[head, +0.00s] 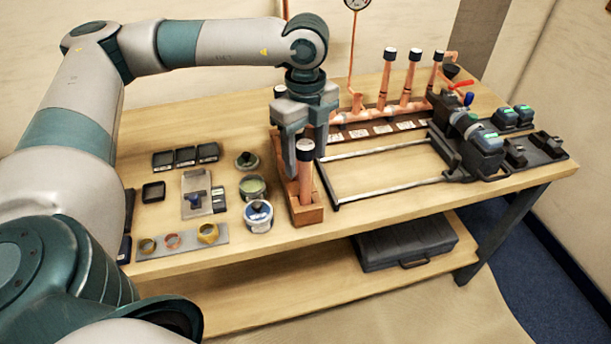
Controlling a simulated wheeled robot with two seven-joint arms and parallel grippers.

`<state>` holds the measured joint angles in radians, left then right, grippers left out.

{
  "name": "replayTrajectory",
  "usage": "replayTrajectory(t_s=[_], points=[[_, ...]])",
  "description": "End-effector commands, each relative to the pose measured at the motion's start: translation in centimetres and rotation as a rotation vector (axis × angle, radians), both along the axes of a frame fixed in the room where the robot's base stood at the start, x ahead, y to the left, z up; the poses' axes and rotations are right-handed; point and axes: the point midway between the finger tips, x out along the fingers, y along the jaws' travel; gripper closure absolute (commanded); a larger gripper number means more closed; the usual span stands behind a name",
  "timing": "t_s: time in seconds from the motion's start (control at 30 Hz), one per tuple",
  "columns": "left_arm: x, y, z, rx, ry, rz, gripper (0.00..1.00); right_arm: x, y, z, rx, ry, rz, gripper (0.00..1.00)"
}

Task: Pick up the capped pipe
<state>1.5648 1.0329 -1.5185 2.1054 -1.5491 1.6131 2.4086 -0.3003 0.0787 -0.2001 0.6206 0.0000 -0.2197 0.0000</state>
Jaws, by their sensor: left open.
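A copper pipe with a dark cap (305,172) stands upright in a small wooden box (307,215) near the table's front edge. My left gripper (304,160) points down at it from above. Its jaws are open, with one finger on each side of the pipe's upper part. I cannot tell whether either finger touches the pipe. Several other capped copper pipes (410,77) stand upright on the manifold (358,113) behind. Another capped pipe top shows partly behind my left gripper. My right gripper is not in view.
A metal rail frame (385,187) with a clamp-like tool (465,140) lies right of the box. Tins (258,216), dark trays (185,156) and a strip with rings (180,241) lie left. A dark case (405,244) sits on the lower shelf. The table's back left is clear.

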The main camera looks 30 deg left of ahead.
Motion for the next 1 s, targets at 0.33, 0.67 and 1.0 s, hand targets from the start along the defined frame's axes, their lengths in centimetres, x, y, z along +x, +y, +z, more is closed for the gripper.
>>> replayTrajectory(t_s=[0.33,0.67,1.0], points=[[0.0,0.0,0.0,0.000,0.000,0.000,0.89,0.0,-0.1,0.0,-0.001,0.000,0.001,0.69],[0.1,0.0,0.3,-0.001,-0.003,0.000,0.89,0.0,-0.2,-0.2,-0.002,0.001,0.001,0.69],[0.1,-0.1,4.1,-0.001,-0.005,0.000,0.89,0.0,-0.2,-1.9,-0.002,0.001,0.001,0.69]])
